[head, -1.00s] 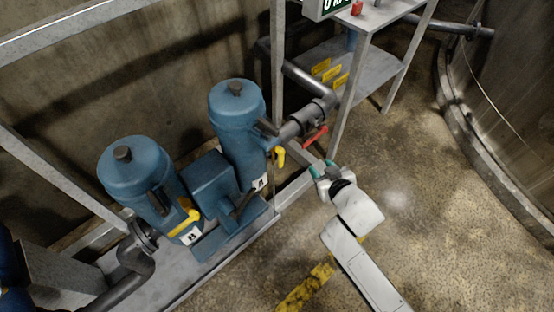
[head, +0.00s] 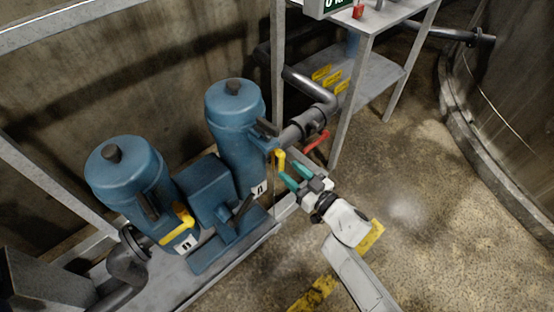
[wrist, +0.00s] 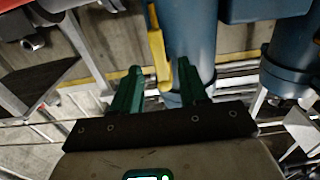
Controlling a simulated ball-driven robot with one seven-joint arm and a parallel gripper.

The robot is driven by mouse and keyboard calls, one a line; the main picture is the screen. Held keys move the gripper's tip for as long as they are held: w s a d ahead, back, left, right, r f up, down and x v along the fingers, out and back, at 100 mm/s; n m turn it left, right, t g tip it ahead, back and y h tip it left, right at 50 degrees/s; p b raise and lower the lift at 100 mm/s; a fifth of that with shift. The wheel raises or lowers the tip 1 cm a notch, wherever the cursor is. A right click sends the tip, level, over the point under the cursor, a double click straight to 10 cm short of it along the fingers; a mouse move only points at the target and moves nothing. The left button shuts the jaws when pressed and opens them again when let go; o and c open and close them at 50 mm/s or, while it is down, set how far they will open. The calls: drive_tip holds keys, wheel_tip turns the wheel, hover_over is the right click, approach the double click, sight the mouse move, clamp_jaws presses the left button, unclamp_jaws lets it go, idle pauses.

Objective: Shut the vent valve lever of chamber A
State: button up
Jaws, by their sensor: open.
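Chamber A (head: 233,135) is the blue cylinder at the centre of the head view, with a partly readable white label (head: 260,188) low on it. A yellow lever (head: 280,161) hangs at its right side, pointing down. In the wrist view the yellow lever (wrist: 158,58) hangs roughly upright in front of the blue cylinder. My gripper (head: 287,175) has green fingers and is open and empty, close to the lever. In the wrist view the lever's lower end shows between the two fingers (wrist: 160,85); I cannot tell whether either finger touches it.
A red lever (head: 316,142) sits on the grey pipe to the right of chamber A. A second blue cylinder (head: 130,180) with its own yellow lever (head: 178,223) stands at left. A grey frame post (head: 278,60) rises behind the gripper. The floor at right is clear.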

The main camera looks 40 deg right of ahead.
sight(283, 164)
drive_tip(key=w, duration=0.6)
drive_tip(key=shift+w+b, duration=0.4)
drive_tip(key=shift+c, duration=0.2)
clamp_jaws()
